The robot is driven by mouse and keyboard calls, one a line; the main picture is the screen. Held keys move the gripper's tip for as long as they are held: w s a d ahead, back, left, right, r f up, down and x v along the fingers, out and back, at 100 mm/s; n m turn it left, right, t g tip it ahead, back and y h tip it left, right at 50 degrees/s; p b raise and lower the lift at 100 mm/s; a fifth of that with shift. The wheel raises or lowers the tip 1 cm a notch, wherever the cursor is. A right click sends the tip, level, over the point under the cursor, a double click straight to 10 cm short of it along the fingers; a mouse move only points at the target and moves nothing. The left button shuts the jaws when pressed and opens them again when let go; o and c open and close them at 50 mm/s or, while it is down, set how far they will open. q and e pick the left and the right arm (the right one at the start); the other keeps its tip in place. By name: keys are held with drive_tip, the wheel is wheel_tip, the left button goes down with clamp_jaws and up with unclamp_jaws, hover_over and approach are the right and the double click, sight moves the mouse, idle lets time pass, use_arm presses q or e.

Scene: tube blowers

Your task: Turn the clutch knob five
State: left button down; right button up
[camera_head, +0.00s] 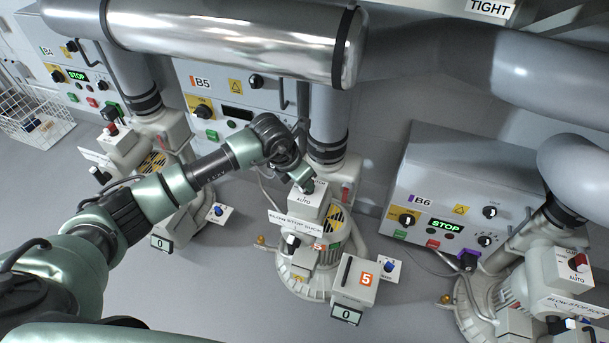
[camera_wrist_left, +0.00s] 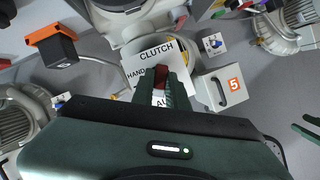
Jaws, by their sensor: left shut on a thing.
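The clutch knob five is a red knob (camera_wrist_left: 161,74) on the white CLUTCH plate (camera_wrist_left: 133,72) with HAND and AUTO marks. My left gripper (camera_wrist_left: 163,88) is shut on this knob, one finger on either side. In the head view the left gripper (camera_head: 307,185) reaches down onto the top of the clutch box (camera_head: 308,205) of the middle blower, and hides the knob. The orange 5 label (camera_head: 366,279) is on a box in front of that blower. Green prongs show at the right edge of the wrist view; I cannot tell if they are my right gripper.
The B5 panel (camera_head: 222,83) stands behind the middle blower, with its display dark. The B6 panel (camera_head: 460,190) at right and the B4 panel at left show STOP. A large shiny pipe (camera_head: 230,40) runs overhead, close to my arm. Grey floor (camera_head: 240,300) is clear in front.

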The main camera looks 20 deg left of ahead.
use_arm(q)
drive_tip(key=n+y, duration=0.1)
drive_tip(key=n, duration=0.1)
drive_tip(key=shift+s+d+n+p, duration=0.1)
drive_tip(key=shift+d+n+p, duration=0.05)
drive_tip(key=shift+n+p, duration=0.2)
drive_tip(key=shift+d+n+y+p, duration=0.1)
drive_tip(key=shift+n+y+p, duration=0.35)
drive_tip(key=shift+n, duration=1)
use_arm(e)
drive_tip(key=shift+s+d+f, duration=0.1)
drive_tip(key=shift+s+f, duration=0.2)
drive_tip(key=shift+f, duration=0.6)
drive_tip(key=shift+s+a+f, duration=0.1)
drive_tip(key=shift+s+f, duration=0.15)
drive_tip(key=shift+f, duration=0.6)
drive_tip(key=shift+s+d+f, duration=0.1)
drive_tip(key=shift+s+f, duration=0.2)
drive_tip(key=shift+f, duration=0.7)
use_arm(q)
drive_tip(key=c, duration=1.4)
unclamp_jaws()
drive_tip(key=shift+r, duration=0.1)
